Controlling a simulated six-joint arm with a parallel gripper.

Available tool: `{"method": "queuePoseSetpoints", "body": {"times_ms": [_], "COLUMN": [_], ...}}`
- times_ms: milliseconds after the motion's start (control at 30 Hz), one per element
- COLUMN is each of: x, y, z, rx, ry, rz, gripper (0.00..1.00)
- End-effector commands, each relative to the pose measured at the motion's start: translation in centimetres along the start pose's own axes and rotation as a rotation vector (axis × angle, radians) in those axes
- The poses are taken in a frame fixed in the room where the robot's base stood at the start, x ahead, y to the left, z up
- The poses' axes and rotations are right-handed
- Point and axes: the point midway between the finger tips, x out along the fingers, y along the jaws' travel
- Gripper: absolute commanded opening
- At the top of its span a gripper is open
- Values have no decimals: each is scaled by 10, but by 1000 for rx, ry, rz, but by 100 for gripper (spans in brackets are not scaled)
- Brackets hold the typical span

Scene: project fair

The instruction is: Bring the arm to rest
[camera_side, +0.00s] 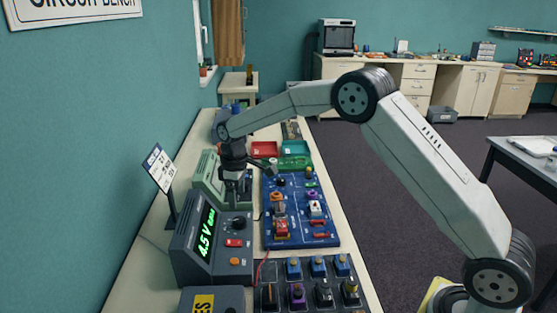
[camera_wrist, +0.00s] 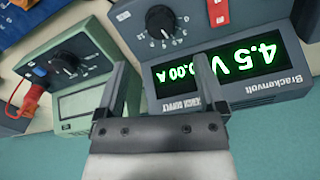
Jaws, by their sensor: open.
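My gripper (camera_side: 238,186) hangs at the end of my bent arm above the left side of the bench, close behind the power supply (camera_side: 210,243) and beside the blue circuit board (camera_side: 292,215). In the wrist view my gripper (camera_wrist: 163,75) has its two fingers apart with nothing between them. Past the fingers, the power supply (camera_wrist: 160,74) appears upside down, its green display reading 4.5 V and 0.00 A. A grey-green meter (camera_wrist: 88,103) with a dial and a red plug (camera_wrist: 33,100) is beside it. The meter (camera_side: 207,178) is partly hidden by the gripper in the side view.
A parts tray (camera_side: 283,285) with several knobbed modules stands at the bench front. A tilted sign card (camera_side: 158,168) stands at left near the wall. The air right of the bench is mostly free.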

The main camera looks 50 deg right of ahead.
Motion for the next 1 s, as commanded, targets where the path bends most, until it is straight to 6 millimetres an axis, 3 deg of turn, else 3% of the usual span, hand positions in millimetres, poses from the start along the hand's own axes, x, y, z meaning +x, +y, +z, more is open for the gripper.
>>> {"method": "queuePoseSetpoints", "body": {"times_ms": [267,467,1000], "x": [-2,-7,-13], "y": [-3,-13,-64], "z": [6,23,112], "rx": [16,66,274], "ry": [5,25,112], "rz": [3,13,45], "gripper": [89,89,89]}}
